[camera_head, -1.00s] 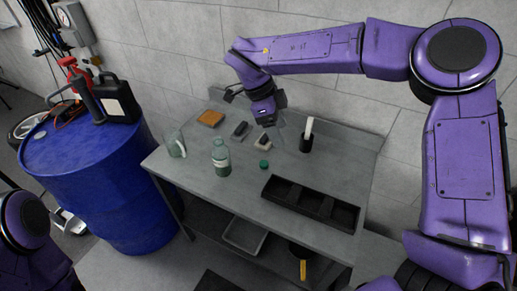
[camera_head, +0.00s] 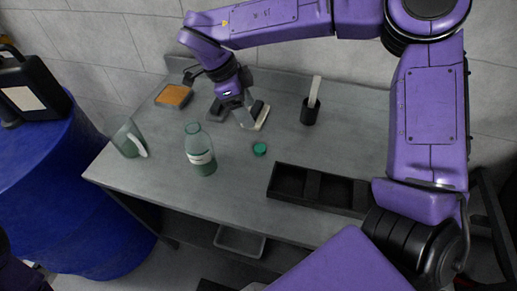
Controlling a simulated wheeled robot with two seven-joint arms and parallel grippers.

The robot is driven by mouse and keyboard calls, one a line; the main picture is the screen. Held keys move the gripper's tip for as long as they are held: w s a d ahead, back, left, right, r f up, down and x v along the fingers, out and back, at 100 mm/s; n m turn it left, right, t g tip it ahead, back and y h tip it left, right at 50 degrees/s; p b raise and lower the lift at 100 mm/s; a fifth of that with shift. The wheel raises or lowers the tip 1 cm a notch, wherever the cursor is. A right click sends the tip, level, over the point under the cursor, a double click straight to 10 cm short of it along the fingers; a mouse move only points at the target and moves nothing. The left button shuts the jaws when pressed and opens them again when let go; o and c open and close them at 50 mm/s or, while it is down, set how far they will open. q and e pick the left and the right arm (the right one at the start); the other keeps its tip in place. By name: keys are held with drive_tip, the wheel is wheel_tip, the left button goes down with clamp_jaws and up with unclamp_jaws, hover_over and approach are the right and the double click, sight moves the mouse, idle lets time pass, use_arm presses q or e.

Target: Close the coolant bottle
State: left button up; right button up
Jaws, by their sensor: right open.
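The coolant bottle (camera_head: 200,150) is clear green with a white label. It stands upright on the grey table with its mouth uncovered. A small green cap (camera_head: 260,149) lies on the table to the right of the bottle. My right gripper (camera_head: 249,118) is open above the back of the table, beyond and slightly left of the cap, near a pale-topped block (camera_head: 262,118) that it partly hides. I cannot tell whether it touches that block. A purple part of my left arm shows at the lower left edge; its gripper is out of view.
A green-tinted mug (camera_head: 127,141) stands left of the bottle. An orange sponge (camera_head: 173,95) lies behind it. A black cup with a white stick (camera_head: 310,111) is at back right. A black divided tray (camera_head: 318,189) lies at front right. A blue drum (camera_head: 60,200) stands left.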

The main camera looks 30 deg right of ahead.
wheel_tip(320, 180, down, 4)
drive_tip(key=b, duration=0.3)
hover_over(260, 147)
drive_tip(key=w+a, duration=0.2)
drive_tip(key=f, duration=0.5)
drive_tip(key=shift+s+d+f, duration=0.1)
drive_tip(key=shift+d+f, duration=0.05)
drive_tip(key=shift+d, duration=0.05)
drive_tip(key=shift+a, duration=0.2)
drive_tip(key=shift+a+f, duration=0.1)
drive_tip(key=shift+a, duration=0.2)
drive_tip(key=x, duration=0.5)
drive_tip(key=shift+s+d, duration=0.2)
drive_tip(key=shift+s, duration=0.15)
use_arm(q)
wheel_tip(260, 147, down, 4)
drive_tip(key=shift+w+f, duration=0.1)
use_arm(e)
drive_tip(key=shift+w+a, duration=0.1)
drive_tip(key=shift+a, duration=0.05)
drive_tip(key=c, duration=1.1)
